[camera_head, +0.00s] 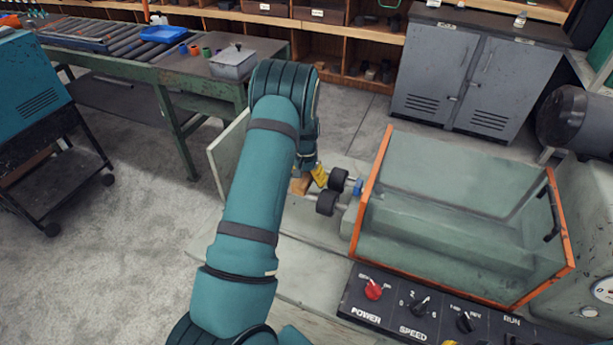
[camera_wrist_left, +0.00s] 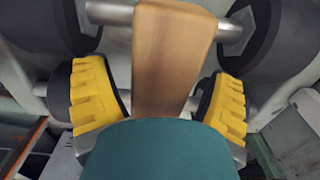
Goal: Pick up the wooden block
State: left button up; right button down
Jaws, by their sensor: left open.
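The wooden block (camera_wrist_left: 170,60) is light brown and upright-looking in the left wrist view, running down from the top edge between my two yellow finger pads. In the head view only a small part of the wooden block (camera_head: 299,186) shows beside my wrist. My left gripper (camera_wrist_left: 160,103) is open around the block, with a finger on each side and visible gaps. The block's lower end is hidden by my teal gripper body. In the head view one yellow finger of my left gripper (camera_head: 312,180) shows; the other is hidden. My right gripper is not in view.
Black rollers (camera_head: 327,202) on metal shafts stick out close to the block, left of an orange-framed clear-sided machine guard (camera_head: 366,190). A control panel (camera_head: 420,305) is in front. A pale upright panel (camera_head: 230,150) stands left of my arm. A roller-conveyor bench (camera_head: 150,75) is farther left.

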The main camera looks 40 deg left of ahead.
pick_arm(q)
jog(key=shift+r, duration=0.1)
jog(key=c, duration=1.3)
jog(key=shift+c, duration=0.2)
